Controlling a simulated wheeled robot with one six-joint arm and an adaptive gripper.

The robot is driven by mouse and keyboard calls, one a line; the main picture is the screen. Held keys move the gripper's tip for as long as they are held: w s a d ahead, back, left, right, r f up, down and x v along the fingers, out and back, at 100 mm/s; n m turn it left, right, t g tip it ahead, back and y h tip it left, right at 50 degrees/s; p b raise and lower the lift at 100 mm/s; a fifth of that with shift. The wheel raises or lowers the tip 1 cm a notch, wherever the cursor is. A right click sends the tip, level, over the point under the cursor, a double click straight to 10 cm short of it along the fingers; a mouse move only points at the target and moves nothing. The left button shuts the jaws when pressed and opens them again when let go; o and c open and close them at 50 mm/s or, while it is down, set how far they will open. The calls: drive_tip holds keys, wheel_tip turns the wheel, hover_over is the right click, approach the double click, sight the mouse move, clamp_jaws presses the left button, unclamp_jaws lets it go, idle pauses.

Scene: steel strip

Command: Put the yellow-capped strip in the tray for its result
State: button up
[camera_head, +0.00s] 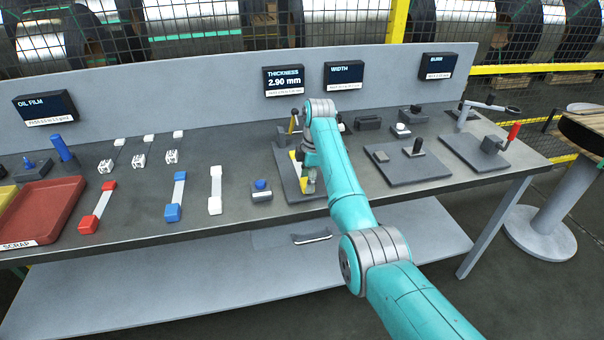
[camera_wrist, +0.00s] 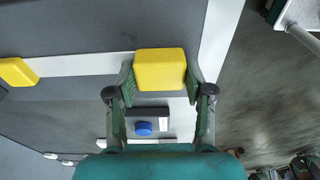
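The yellow-capped strip (camera_head: 295,170) lies on the dark base of the thickness station (camera_head: 291,190), partly hidden by my arm. The wrist view shows its near yellow cap (camera_wrist: 160,70), its pale band, and its far yellow cap (camera_wrist: 18,71). My gripper (camera_head: 309,180) is at the near cap; in the wrist view its fingers (camera_wrist: 160,84) press against both sides of it. The THICKNESS display (camera_head: 284,79) reads 2.90 mm; the card below it is too small to read. The red SCRAP tray (camera_head: 68,217) is at the bench's left and looks empty.
A red-capped (camera_head: 95,205), a blue-capped (camera_head: 176,197) and a white-capped strip (camera_head: 215,190) lie between tray and station. A block with a blue button (camera_head: 261,191) stands beside the station. Other fixtures (camera_head: 409,163) are at right. The WIDTH (camera_head: 344,73), BURR and OIL FILM displays show no reading.

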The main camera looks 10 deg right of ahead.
drive_tip(key=shift+c, duration=0.7)
drive_tip(key=shift+r, duration=3)
